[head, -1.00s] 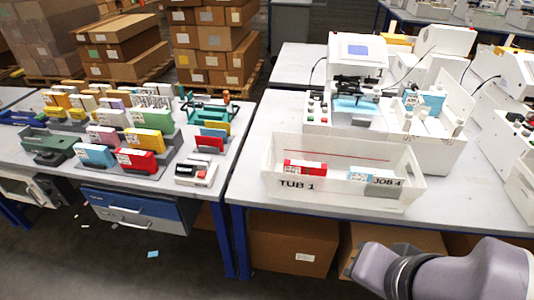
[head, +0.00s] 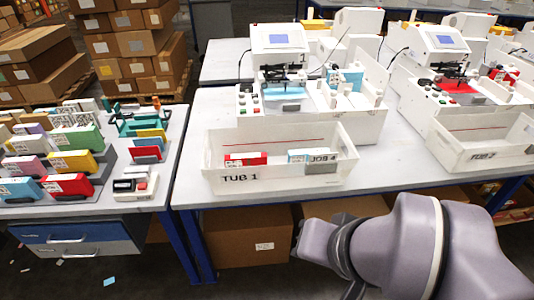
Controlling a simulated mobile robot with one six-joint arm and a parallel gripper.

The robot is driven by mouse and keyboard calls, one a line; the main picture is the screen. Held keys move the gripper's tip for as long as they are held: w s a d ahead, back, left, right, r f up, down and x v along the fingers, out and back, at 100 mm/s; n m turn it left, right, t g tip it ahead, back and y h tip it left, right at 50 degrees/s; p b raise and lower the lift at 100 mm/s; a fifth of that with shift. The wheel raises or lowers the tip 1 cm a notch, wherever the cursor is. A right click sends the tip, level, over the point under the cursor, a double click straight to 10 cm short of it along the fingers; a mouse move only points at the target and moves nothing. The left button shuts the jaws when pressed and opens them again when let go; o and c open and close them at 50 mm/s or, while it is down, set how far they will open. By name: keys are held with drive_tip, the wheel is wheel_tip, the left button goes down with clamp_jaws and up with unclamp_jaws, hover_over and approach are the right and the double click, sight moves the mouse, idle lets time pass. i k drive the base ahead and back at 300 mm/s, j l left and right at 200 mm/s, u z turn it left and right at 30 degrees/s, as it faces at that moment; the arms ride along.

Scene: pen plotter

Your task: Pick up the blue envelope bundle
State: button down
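Several blue bundles show, and I cannot tell which one the task means. A light blue bundle with a white label (head: 299,155) is in the white tub marked TUB 1 (head: 232,187), left of a grey JOB 4 card (head: 322,163). A blue bundle (head: 20,189) stands in a rack on the left table. Blue envelopes (head: 345,79) stand at the right side of the first plotter, and a blue piece (head: 286,92) lies under its pen head. My arm reaches in at the lower right; my gripper is out of view.
A red bundle (head: 246,159) is also in TUB 1. A second tub, TUB 2 (head: 483,156), stands at the right by another plotter. A small white device (head: 134,186) sits on the left table's edge. A gap separates the tables.

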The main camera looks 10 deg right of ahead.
sight(298, 156)
drive_tip(key=i+j+z, duration=0.2)
drive_tip(key=i+z, duration=0.25)
drive_tip(key=i+j+z, duration=0.6)
drive_tip(key=z, duration=0.25)
drive_tip(key=i+j+z, duration=0.2)
drive_tip(key=j+z, duration=0.25)
drive_tip(key=j, duration=0.2)
